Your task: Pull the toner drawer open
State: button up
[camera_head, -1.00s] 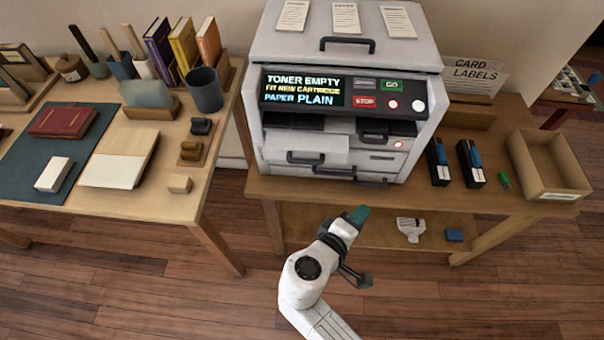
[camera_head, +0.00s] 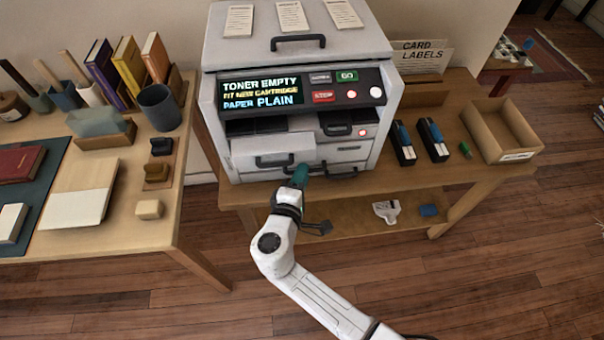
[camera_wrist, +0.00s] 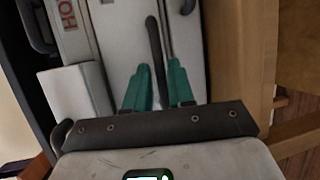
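The printer (camera_head: 222,150) stands on a wooden table, its screen reading TONER EMPTY. Several fronts show: an upper right one with a dark handle (camera_head: 345,130) and red light, a protruding white panel (camera_head: 272,148) at left, and a bottom drawer with a dark handle (camera_head: 342,174). I cannot read which is the toner drawer. My gripper (camera_head: 301,170), with teal fingers, is at the lower printer front. In the wrist view its fingers (camera_wrist: 157,72) are apart, with a dark bar handle (camera_wrist: 153,42) between them; contact is unclear.
Two black-and-blue cartridges (camera_head: 403,144) and an open cardboard box (camera_head: 530,140) stand right of the printer. A desk (camera_head: 120,235) with books and a dark cup is at left. The lower shelf (camera_head: 345,212) holds a white tool and a blue block.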

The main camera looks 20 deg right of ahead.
jog(key=shift+w+d+f, duration=0.1)
jog(key=shift+w+d, duration=0.15)
jog(key=shift+d, duration=0.05)
jog(key=shift+c, duration=0.2)
grip_shut()
